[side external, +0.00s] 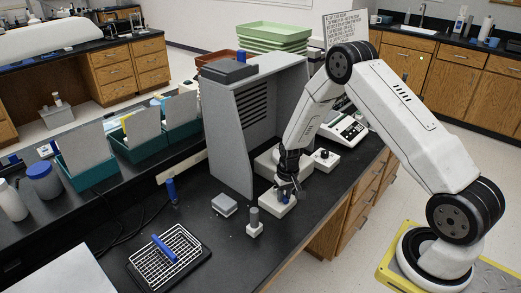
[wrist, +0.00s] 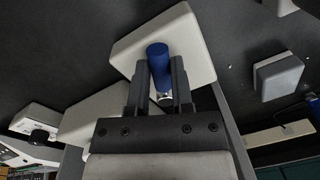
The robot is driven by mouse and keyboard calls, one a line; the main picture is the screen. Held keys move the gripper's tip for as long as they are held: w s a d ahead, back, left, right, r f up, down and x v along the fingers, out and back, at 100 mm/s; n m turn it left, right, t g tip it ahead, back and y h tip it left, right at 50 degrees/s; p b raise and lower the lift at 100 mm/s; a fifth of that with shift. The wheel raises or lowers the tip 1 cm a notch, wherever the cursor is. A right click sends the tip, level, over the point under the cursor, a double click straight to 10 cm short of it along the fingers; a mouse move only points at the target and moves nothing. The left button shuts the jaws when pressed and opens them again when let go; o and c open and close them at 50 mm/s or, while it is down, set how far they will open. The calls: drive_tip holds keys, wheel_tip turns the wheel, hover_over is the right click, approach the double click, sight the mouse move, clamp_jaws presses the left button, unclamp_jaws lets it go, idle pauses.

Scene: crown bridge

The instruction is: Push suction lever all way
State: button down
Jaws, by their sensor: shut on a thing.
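The suction lever (wrist: 158,54) appears in the wrist view as a blue rounded handle with a bright metal shank below it. It stands over a white box (wrist: 190,36), which also shows in the side view (side external: 273,206). My gripper (wrist: 159,70) is shut on the blue handle, with one dark finger on each side of it. In the side view my gripper (side external: 288,187) reaches down to the white box at the open right side of the grey hood. The fingers hide most of the lever there, so its angle is hard to tell.
The grey hood (side external: 228,135) stands just left of my gripper. A small base with a grey post (side external: 254,223), a grey block (side external: 224,205) and a wire rack (side external: 182,243) lie nearby. A white instrument (side external: 346,130) is behind right.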

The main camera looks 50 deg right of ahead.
drive_tip(key=d+n, duration=0.1)
drive_tip(key=n, duration=0.1)
drive_tip(key=d+n, duration=0.1)
drive_tip(key=n, duration=0.2)
drive_tip(key=shift+s+d, duration=0.15)
drive_tip(key=shift+w+d+n+g, duration=0.1)
drive_tip(key=shift+d+n, duration=0.25)
drive_tip(key=shift+n, duration=0.5)
drive_tip(key=shift+w+d+n+g, duration=0.15)
drive_tip(key=shift+d+n, duration=0.2)
drive_tip(key=shift+n, duration=0.55)
drive_tip(key=shift+w+d+n+g, duration=0.1)
drive_tip(key=shift+d+n, duration=0.25)
drive_tip(key=shift+n, duration=0.5)
drive_tip(key=c, duration=0.5)
unclamp_jaws()
drive_tip(key=shift+r, duration=0.1)
wheel_tip(320, 180, up, 8)
drive_tip(key=shift+d, duration=0.25)
drive_tip(key=shift+w+a, duration=0.1)
